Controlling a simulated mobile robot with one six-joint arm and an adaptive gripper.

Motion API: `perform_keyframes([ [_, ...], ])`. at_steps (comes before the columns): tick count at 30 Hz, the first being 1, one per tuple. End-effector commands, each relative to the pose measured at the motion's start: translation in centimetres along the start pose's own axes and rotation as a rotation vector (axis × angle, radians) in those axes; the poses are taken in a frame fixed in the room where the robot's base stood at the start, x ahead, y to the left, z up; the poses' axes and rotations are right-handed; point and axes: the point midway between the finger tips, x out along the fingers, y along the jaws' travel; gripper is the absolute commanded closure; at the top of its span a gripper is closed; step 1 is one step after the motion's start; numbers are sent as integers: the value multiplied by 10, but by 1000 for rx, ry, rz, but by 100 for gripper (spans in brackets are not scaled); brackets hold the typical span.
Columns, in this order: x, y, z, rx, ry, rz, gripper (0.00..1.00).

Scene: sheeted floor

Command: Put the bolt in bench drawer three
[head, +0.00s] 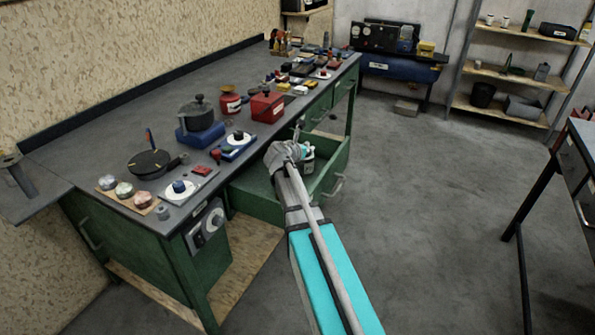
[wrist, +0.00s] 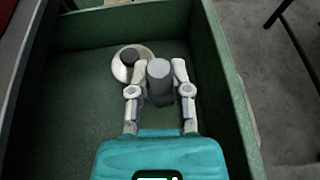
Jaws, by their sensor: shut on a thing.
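My gripper (wrist: 160,84) is shut on a grey cylinder, which I take to be the bolt (wrist: 159,88), seen nearly end-on between the two fingers. The gripper is over the open green bench drawer (wrist: 226,75), inside its outline. I cannot tell the bolt's height above the drawer floor. In the head view the drawer (head: 336,176) is pulled out from the bench, and my arm partly covers it. The bolt cannot be made out there. No drawer number can be read.
A white round thing with a dark knob (wrist: 130,61) lies in the drawer, just left of the bolt. The bench top (head: 110,108) carries many items, including a dark pot (head: 198,115) and a red box (head: 267,106). The floor (head: 430,180) to the right is clear.

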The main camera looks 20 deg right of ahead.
Motion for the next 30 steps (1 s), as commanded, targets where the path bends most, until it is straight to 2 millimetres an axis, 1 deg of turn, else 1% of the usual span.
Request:
perform_keyframes([
  [1, 3, 4, -10, -1, 0, 0, 100],
  [6, 4, 17, -28, -2, -1, 1, 100],
  [10, 4, 24, -37, -1, 0, 0, 100],
  [14, 3, 28, -42, 0, 0, -1, 100],
  [26, 2, 29, -42, 0, 0, 0, 100],
  [30, 3, 32, -47, 0, 0, 0, 100],
])
